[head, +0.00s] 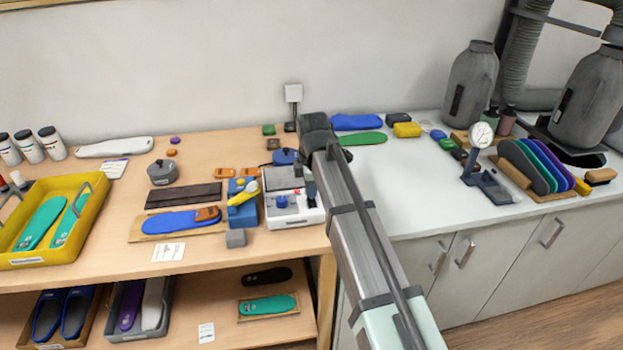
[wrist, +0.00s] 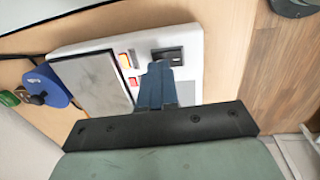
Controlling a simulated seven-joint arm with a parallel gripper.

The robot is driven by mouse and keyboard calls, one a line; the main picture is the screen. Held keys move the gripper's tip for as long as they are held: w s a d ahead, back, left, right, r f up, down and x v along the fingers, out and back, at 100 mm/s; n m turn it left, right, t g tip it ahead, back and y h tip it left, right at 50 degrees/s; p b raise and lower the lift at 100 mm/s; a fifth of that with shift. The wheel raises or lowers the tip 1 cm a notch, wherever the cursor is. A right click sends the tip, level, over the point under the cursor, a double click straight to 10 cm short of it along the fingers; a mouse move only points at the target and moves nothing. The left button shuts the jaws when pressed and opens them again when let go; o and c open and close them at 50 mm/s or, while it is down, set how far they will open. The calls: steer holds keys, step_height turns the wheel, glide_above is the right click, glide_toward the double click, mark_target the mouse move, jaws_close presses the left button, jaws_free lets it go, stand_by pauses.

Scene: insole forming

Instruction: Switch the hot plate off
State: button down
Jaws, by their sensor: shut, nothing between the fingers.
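The hot plate (head: 292,216) is a white box with a grey top plate, near the right end of the wooden bench. In the head view my gripper (head: 311,190) is over the hot plate's right side.
A blue object with a black knob (wrist: 45,88) lies beside the plate. The white counter (head: 400,190) to the right has free room.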

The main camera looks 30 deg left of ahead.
steer(key=shift+f, duration=0.55)
